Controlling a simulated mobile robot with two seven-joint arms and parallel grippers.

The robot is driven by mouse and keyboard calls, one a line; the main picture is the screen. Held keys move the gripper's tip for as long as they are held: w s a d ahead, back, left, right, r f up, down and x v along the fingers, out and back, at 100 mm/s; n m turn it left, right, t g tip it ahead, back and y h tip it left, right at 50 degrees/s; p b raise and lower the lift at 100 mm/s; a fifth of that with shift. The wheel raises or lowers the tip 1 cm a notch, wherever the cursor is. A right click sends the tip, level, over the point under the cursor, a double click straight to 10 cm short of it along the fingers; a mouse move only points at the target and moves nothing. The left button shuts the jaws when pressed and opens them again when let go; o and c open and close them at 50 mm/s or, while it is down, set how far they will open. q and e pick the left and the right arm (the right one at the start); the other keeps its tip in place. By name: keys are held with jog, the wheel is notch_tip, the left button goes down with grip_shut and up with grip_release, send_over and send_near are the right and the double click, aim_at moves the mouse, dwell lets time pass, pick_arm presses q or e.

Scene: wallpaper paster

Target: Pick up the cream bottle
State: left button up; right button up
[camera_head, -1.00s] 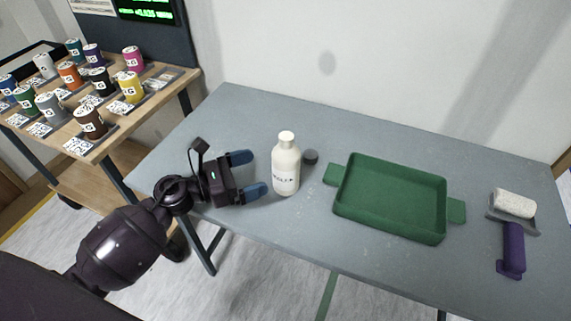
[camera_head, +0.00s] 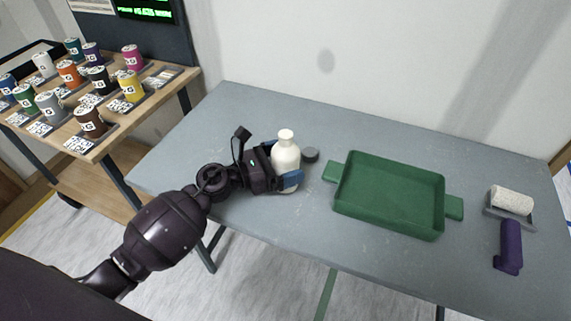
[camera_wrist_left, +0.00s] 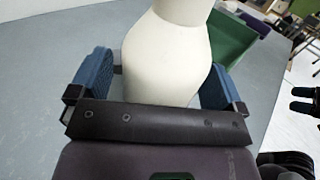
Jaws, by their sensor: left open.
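The cream bottle (camera_head: 286,153) stands upright on the grey table, left of the green tray. In the left wrist view the bottle (camera_wrist_left: 165,58) fills the space between the fingers. My left gripper (camera_head: 283,166) is open, with one blue finger on each side of the bottle. The wrist view shows the two blue fingers of this gripper (camera_wrist_left: 155,82) spread apart; a gap shows at the left finger, and contact on the right side is hard to tell. The far finger is mostly hidden behind the bottle in the head view.
A small dark grey round object (camera_head: 310,154) lies just right of the bottle. The green tray (camera_head: 390,194) is further right. A white roller (camera_head: 512,199) with a purple handle (camera_head: 509,246) lies at the right. A wooden shelf (camera_head: 100,150) with several coloured cans stands at the left.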

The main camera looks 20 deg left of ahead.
pick_arm(q)
jog(key=shift+c, duration=0.4)
jog(key=c, duration=1.1)
